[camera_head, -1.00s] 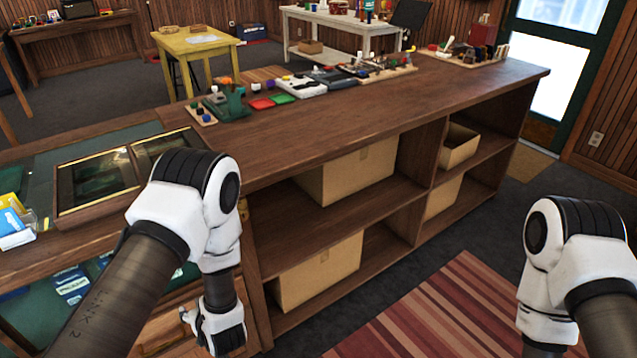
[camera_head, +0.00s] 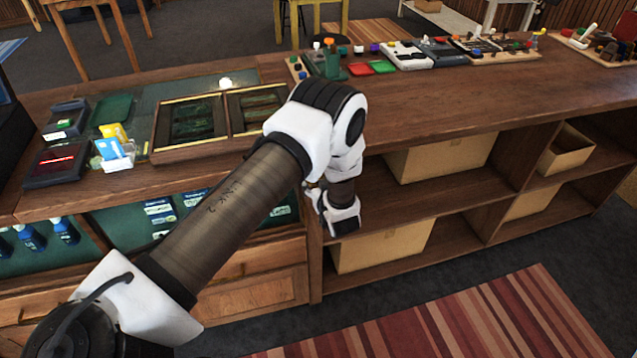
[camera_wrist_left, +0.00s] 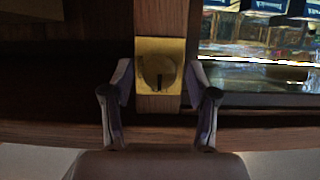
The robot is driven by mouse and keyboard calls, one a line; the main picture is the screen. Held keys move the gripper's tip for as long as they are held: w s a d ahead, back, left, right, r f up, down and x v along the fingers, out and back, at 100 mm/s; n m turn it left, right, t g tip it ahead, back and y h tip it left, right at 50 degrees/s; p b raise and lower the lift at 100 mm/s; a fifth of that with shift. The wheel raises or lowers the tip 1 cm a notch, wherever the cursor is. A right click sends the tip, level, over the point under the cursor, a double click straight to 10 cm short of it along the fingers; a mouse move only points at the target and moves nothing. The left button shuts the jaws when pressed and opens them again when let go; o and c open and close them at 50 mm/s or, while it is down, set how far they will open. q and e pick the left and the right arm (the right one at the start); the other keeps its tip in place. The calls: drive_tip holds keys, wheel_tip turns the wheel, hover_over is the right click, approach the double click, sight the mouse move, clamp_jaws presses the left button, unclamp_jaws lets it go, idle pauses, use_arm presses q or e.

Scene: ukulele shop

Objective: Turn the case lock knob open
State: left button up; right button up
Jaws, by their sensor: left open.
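The case lock shows in the left wrist view as a square brass plate (camera_wrist_left: 174,45) on a wooden post. Its round knob (camera_wrist_left: 156,70) has a dark slot that looks upright. My left gripper (camera_wrist_left: 160,84) is open, with one finger on each side of the plate and knob. I cannot tell whether the fingers touch them. In the head view my left gripper (camera_head: 312,194) is low at the counter's front, by the case's right end. The lock is hidden there. My right gripper is out of view.
The glass display case (camera_head: 275,215) fills the counter's left part, with small goods inside. Card readers (camera_head: 55,163) and hinged frames (camera_head: 193,118) lie on top. Open shelves (camera_head: 455,200) with cardboard boxes (camera_head: 440,157) stand right. A striped rug (camera_head: 480,325) lies on the floor.

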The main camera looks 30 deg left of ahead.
use_arm(q)
drive_tip(key=shift+s+r, duration=0.1)
drive_tip(key=shift+d, duration=0.1)
clamp_jaws()
drive_tip(key=shift+w+d+f+m+g+y+b, duration=0.15)
drive_tip(key=shift+m+g+y+b, duration=0.4)
drive_tip(key=shift+m+y+b, duration=1.05)
drive_tip(key=shift+w+f+m+g+y+b, duration=0.15)
drive_tip(key=shift+m+g+y+b, duration=0.45)
drive_tip(key=shift+m+b, duration=1.8)
drive_tip(key=shift+w+d+f+m+g+y+b, duration=0.15)
drive_tip(key=shift+m+g+y+b, duration=0.3)
drive_tip(key=shift+m+y+b, duration=1.55)
drive_tip(key=shift+a+m+h+p, duration=0.1)
drive_tip(key=shift+m+h+p, duration=0.6)
drive_tip(key=shift+m+h, duration=0.15)
